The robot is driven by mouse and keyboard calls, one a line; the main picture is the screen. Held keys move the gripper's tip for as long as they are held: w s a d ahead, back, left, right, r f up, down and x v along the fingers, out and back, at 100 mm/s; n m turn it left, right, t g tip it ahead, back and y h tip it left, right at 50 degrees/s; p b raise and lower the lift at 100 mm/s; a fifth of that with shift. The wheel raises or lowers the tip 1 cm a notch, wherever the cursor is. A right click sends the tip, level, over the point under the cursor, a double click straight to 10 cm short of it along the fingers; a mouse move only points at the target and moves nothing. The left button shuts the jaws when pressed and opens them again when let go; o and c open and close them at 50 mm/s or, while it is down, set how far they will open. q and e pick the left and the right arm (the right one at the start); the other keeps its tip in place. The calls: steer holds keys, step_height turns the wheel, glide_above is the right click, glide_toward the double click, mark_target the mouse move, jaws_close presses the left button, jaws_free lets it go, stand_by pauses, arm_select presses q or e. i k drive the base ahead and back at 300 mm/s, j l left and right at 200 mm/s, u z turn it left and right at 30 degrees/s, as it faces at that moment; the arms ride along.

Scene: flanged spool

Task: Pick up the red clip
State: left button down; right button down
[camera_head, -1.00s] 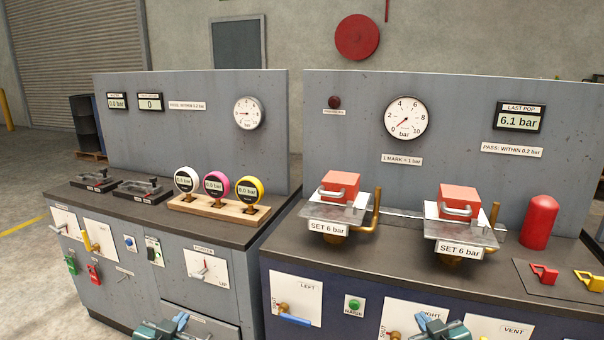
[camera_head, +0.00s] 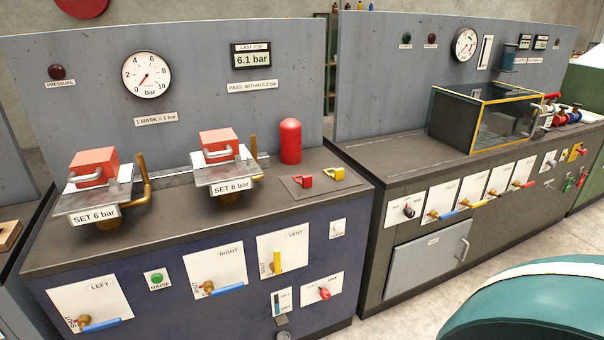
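The red clip (camera_head: 303,181) lies on a dark mat (camera_head: 296,193) at the right end of the blue bench top, in the head view. A yellow clip (camera_head: 334,174) lies just to its right on the same mat. Neither of my grippers shows in the head view now, so their state is hidden.
A red cylinder (camera_head: 290,141) stands behind the mat. Two SET 6 bar valves with red blocks, the left (camera_head: 92,167) and the right (camera_head: 219,144), stand to the left. A gap separates the blue bench from the dark bench (camera_head: 400,160) with a glass tank (camera_head: 486,117).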

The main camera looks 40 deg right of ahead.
mark_target(307, 180)
steer(key=z, duration=1.2)
steer(key=u, duration=0.6)
steer(key=l+u, duration=0.2)
steer(key=u, duration=0.25)
steer(key=l+u, duration=0.25)
steer(key=u, duration=0.2)
steer(key=l+u, duration=0.25)
steer(key=u, duration=0.2)
steer(key=l+u, duration=0.25)
steer(key=k+l+u, duration=0.25)
steer(key=l, duration=0.15)
steer(key=l+u, duration=0.25)
steer(key=k+l+u, duration=0.15)
steer(key=k+l, duration=0.2)
steer(key=l, duration=0.15)
steer(key=k+l+u, duration=0.15)
steer(key=k+l, duration=0.2)
steer(key=l, duration=0.1)
